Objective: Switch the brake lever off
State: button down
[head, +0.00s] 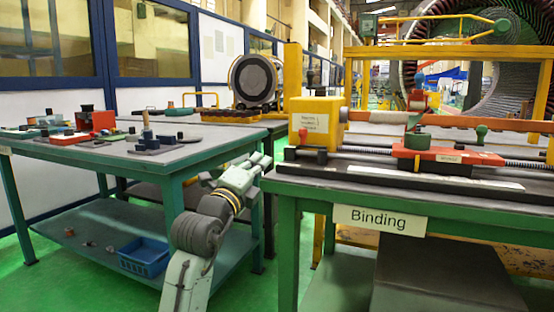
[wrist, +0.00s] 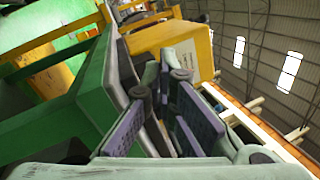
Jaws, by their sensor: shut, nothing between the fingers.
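My gripper (head: 262,162) is shut and empty, raised beside the left end of the green Binding bench (head: 287,255). In the wrist view its purple-padded fingers (wrist: 172,75) point toward a yellow box, with nothing held. An upright red and teal lever-like part (head: 417,103) stands above the carriage. No part is marked as the brake lever, so I cannot tell which it is. Both parts are well to the right of my gripper, apart from it.
The yellow box (head: 315,121) with a label stands at the bench's left end; it also shows in the wrist view (wrist: 178,45). A yellow frame (head: 293,75) rises behind it. A second table (head: 95,152) with loose parts stands left. A narrow gap separates the tables.

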jog(key=a, duration=0.2)
jog(key=s+a+f, duration=0.1)
jog(key=shift+a, duration=0.25)
